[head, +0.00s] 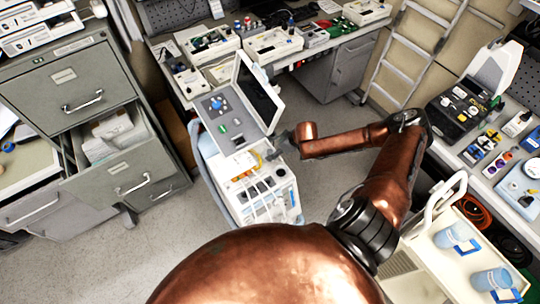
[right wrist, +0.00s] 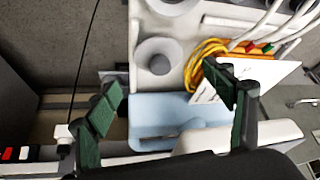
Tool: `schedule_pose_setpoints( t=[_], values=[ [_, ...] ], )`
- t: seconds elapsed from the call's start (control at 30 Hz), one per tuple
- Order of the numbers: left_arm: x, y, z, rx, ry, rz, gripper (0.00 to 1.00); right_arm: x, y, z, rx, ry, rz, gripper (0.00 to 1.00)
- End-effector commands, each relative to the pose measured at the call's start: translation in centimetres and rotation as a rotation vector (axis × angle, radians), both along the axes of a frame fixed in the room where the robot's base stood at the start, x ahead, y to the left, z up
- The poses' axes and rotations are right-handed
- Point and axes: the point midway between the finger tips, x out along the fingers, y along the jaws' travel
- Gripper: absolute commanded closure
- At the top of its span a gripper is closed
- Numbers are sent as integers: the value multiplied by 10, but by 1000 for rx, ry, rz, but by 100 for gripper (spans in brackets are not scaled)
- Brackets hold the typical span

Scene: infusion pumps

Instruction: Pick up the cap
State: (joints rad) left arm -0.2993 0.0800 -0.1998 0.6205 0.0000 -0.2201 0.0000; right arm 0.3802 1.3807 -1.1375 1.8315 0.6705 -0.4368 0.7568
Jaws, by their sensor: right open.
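My right gripper (head: 281,146) reaches the side of a white medical machine (head: 262,200) with a raised screen (head: 258,92). In the right wrist view its two green-padded fingers (right wrist: 165,85) are spread wide with nothing between the pads. A round, grey, cap-like part (right wrist: 158,64) on a pale base lies just beyond the gap between the fingertips. A second round grey part (right wrist: 172,4) is cut off by the top edge. I cannot tell for sure which is the cap. My left gripper is not in view.
A coiled yellow cable (right wrist: 204,58) and white tubes (right wrist: 268,24) lie close to the right finger. A light blue panel (right wrist: 160,110) is below the round part. A grey filing cabinet (head: 66,80) with an open drawer stands left, a white cart (head: 440,255) right.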

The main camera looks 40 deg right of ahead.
Motion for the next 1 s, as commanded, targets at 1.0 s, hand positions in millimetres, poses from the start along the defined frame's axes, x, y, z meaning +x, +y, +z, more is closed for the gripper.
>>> schedule_pose_setpoints(
  t=[1.0],
  values=[
    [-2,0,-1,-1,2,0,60,33,9,-56,-2,0,3,40]
  ],
)
